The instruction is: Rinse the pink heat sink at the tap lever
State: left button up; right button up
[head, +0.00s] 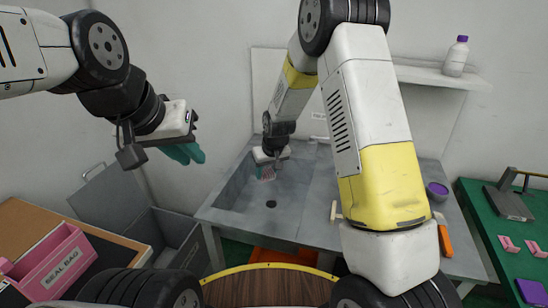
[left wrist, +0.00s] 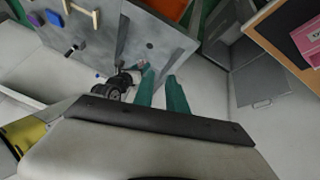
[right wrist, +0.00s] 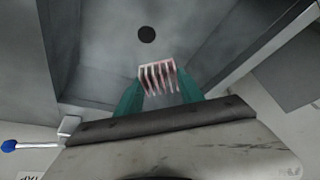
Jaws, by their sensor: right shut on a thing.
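The pink heat sink (right wrist: 160,77), with pale pink fins, is between the teal fingertips of my right gripper (right wrist: 160,92). My right gripper is shut on it and holds it inside the grey sink basin. In the head view the heat sink (head: 267,173) shows small below my right gripper (head: 266,163). A white lever with a blue end (right wrist: 10,146), apparently the tap lever, lies beside the basin at the left of the right wrist view. I cannot tell whether water runs. My left gripper (head: 186,152) is raised left of the sink, open and empty; its parted fingers show in the left wrist view (left wrist: 162,90).
The sink counter (head: 310,205) has a drain (head: 271,204) in its basin. An open grey bin (head: 165,228) and a pink seal bag box (head: 55,262) stand left. A green table (head: 490,222) stands right. A purple-capped bottle (head: 456,56) is on the shelf.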

pick_arm(q)
jog(key=shift+o, duration=1)
jog(key=shift+w+d+r, duration=0.1)
jog(key=shift+w+r, duration=0.05)
jog(key=shift+w, duration=0.25)
jog(key=w+d+f+n+g+h, duration=0.1)
jog(key=w+d+f, duration=0.1)
jog(key=w, duration=0.6)
jog(key=w+d+f+g+h, duration=0.1)
jog(key=w+d, duration=0.2)
jog(key=w, duration=0.5)
jog(key=w+d+f+n+g+h, duration=0.1)
jog(key=w+d+f, duration=0.1)
jog(key=w, duration=0.6)
jog(key=n+h, duration=0.8)
jog(key=h, duration=0.2)
send_near(326, 138)
jog(key=x, duration=1.1)
jog(key=shift+f, duration=0.1)
